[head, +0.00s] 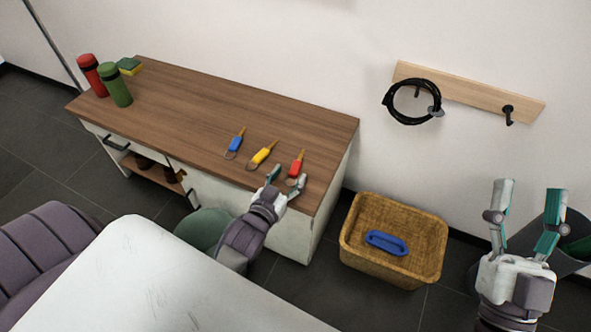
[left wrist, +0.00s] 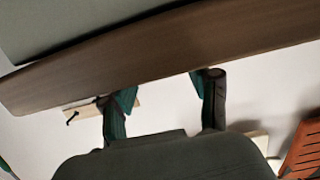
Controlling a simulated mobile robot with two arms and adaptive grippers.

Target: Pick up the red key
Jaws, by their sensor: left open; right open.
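My right gripper (head: 531,185) is open and empty at the far right, away from the cabinet.
A yellow key (head: 262,154) and a blue key (head: 235,143) lie left of the red one. A wicker basket (head: 350,241) sits right of the cabinet, below a hook rail (head: 470,93).

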